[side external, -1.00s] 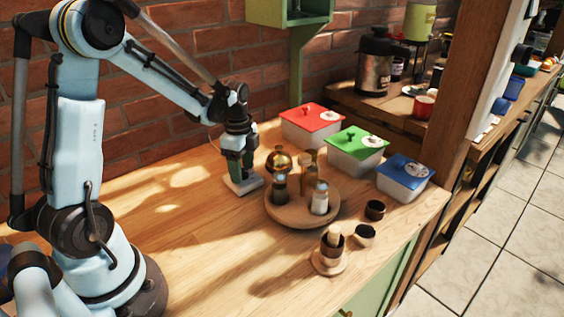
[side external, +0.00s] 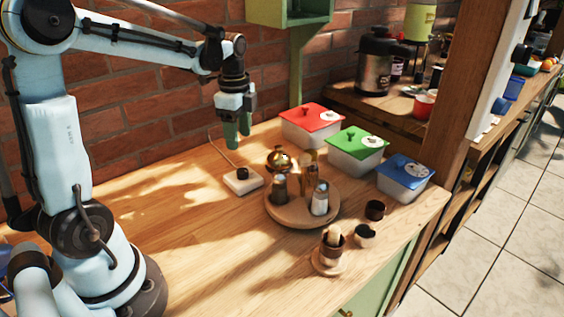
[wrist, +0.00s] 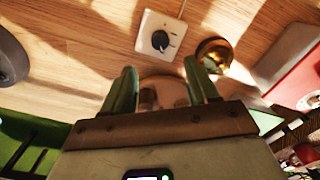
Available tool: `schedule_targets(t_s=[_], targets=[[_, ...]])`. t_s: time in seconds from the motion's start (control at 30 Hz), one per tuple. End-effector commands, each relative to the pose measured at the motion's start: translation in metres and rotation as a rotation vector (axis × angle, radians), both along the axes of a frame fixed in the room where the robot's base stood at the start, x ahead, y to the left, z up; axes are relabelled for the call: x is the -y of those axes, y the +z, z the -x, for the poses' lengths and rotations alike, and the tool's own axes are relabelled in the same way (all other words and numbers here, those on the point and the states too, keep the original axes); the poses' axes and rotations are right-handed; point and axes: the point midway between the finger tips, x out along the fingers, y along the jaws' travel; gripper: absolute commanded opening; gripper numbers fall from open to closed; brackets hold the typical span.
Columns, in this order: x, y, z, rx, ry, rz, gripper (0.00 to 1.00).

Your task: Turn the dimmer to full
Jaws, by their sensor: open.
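The dimmer is a small white box (side external: 232,184) with a black knob (side external: 242,173) on top, lying on the wooden table left of the round tray. In the wrist view the white box (wrist: 148,32) and its dark knob (wrist: 160,40) show clearly, with a light pointer mark on the knob and a printed scale around it. My gripper (side external: 238,140) hangs above the dimmer with its green fingers pointing down, apart from the knob. In the wrist view my gripper (wrist: 162,82) has its fingers spread with nothing between them.
Red (side external: 312,114), green (side external: 358,140) and blue (side external: 405,170) lidded boxes stand behind. Small cups stand at the front right. The table's left part is clear.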

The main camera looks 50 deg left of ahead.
Motion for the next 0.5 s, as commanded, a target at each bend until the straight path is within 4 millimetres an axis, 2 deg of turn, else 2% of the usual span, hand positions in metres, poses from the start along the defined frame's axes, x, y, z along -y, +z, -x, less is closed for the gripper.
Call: schedule_targets(t_s=[0.2, 0.5], targets=[[0.000, 0.019, 0.000, 0.000, 0.000, 0.000, 0.59], [0.000, 0.022, 0.000, 0.000, 0.000, 0.000, 0.59]])
